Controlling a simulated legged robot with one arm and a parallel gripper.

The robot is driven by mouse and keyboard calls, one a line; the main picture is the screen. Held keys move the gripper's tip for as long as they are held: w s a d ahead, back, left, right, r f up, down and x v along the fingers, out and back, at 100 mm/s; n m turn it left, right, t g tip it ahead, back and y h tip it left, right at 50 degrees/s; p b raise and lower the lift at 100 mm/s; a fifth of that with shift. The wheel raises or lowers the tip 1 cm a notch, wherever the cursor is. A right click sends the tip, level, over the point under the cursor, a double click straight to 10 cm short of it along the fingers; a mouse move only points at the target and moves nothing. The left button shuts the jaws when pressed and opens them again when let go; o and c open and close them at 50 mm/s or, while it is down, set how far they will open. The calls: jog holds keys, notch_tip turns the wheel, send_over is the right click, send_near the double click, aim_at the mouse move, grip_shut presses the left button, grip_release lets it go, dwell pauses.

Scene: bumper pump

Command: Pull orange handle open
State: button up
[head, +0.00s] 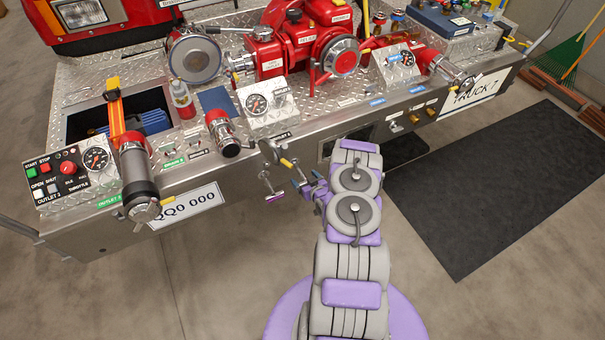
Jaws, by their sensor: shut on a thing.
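A small orange-yellow handle (286,162) sticks out at the front edge of the metal bumper (240,168), close to the middle of the view. My gripper (297,172) reaches it from the lower right and is shut on it. The fingertips are small here, and the exact grip is hard to make out. A round metal fitting (269,151) sits just left of the handle on the bumper front. A T-shaped metal pull with a pinkish end (275,198) hangs below and left of my gripper.
The bumper deck carries a red pump (310,40), gauge panels (265,103), a capped outlet (222,132) and a large hose nozzle (138,180). Several knobs (413,118) line the front at right. A dark mat (500,190) lies on the open floor.

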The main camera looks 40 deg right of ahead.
jog(key=shift+s+d, duration=0.15)
jog(key=o, duration=1.1)
jog(key=shift+o, duration=0.6)
jog(key=shift+s, duration=0.1)
jog(key=p+v, duration=0.4)
jog(key=v, duration=1.3)
jog(key=shift+s+a, duration=0.2)
jog(key=shift+a, duration=0.1)
jog(key=shift+w, duration=0.1)
